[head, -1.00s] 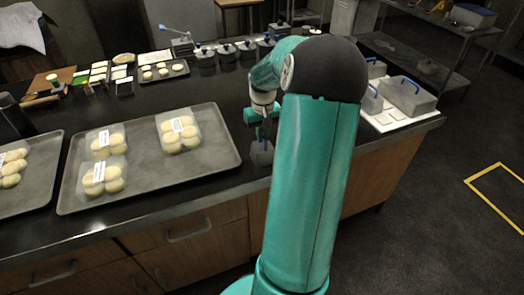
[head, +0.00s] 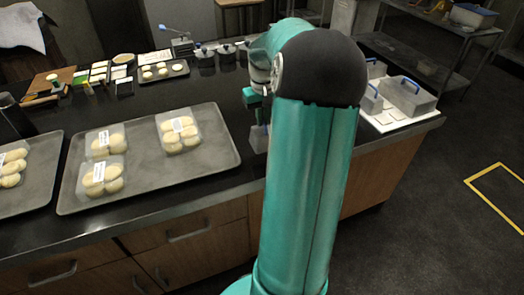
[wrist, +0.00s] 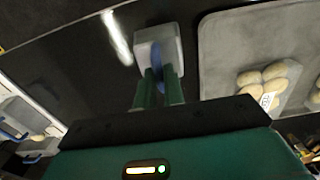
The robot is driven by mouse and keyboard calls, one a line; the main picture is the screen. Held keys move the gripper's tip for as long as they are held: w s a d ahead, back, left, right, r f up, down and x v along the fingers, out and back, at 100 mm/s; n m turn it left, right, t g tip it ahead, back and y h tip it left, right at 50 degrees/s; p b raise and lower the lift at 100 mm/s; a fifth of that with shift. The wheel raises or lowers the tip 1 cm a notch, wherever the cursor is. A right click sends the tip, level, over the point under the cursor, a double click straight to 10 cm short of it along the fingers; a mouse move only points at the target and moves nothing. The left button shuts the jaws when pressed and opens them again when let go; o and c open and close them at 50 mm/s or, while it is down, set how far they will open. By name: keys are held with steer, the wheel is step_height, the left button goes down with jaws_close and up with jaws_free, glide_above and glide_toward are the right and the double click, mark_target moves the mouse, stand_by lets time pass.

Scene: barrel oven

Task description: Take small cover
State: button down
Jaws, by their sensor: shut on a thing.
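The small cover is a grey box-like piece; it shows beside my arm in the head view (head: 259,138) and at the top centre of the wrist view (wrist: 172,40). Its blue handle (wrist: 157,68) stands between my two green fingers. My gripper (wrist: 159,88) is shut on this handle. In the head view my gripper (head: 262,112) is partly hidden behind my arm, just right of the large tray. The gap between cover and counter cannot be judged exactly.
A large grey tray (head: 215,165) with packed buns lies left of the cover on the black counter (head: 215,88). A white board (head: 395,118) at the right bears grey covers with blue handles, including a large one (head: 408,95). Several pots stand behind, partly hidden by my arm.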

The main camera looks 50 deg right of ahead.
steer(key=shift+r, duration=2.55)
